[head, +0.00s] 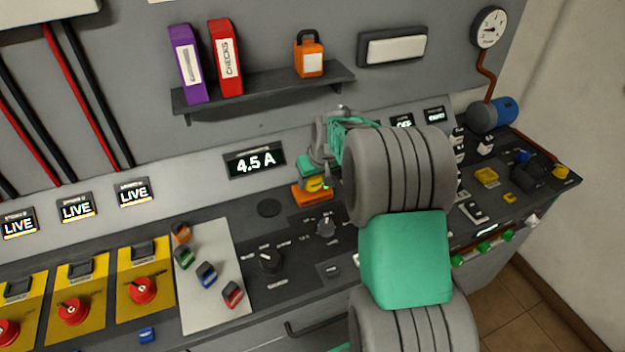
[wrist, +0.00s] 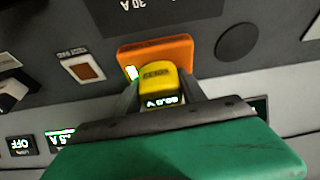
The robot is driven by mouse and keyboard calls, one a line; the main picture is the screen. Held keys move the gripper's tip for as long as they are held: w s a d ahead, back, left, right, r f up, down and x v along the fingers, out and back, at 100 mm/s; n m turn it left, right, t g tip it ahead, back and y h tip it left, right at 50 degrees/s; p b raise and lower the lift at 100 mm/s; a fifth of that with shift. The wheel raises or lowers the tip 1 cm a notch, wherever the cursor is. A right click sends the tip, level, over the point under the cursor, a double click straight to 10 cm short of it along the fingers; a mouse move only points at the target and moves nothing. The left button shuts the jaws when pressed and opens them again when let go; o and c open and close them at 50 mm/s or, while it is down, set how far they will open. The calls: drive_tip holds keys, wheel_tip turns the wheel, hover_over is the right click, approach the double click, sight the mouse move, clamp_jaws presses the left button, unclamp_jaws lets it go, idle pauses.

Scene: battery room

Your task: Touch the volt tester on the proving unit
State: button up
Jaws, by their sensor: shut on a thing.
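The volt tester (wrist: 165,76) is a yellow block with a small lit display that ends in V. My gripper (wrist: 158,96) is shut on it, with one dark finger on each side. The proving unit (wrist: 183,50) is an orange block on the dark bench top, with a lit pale-green lamp on its face. In the wrist view the tester's far end overlaps the unit and appears to be against it. In the head view the yellow tester (head: 317,184) sits right above the orange proving unit (head: 312,195), partly hidden by my gripper (head: 314,172).
A display reading 4.5 A (head: 254,161) stands behind on the sloped panel. A shelf (head: 262,90) above holds two binders and an orange padlock. Several colored blocks lie on a pale mat (head: 205,300) to the left. Black knobs (head: 270,261) stand in front.

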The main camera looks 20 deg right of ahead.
drive_tip(key=shift+r+p, duration=1.95)
drive_tip(key=shift+r, duration=1.5)
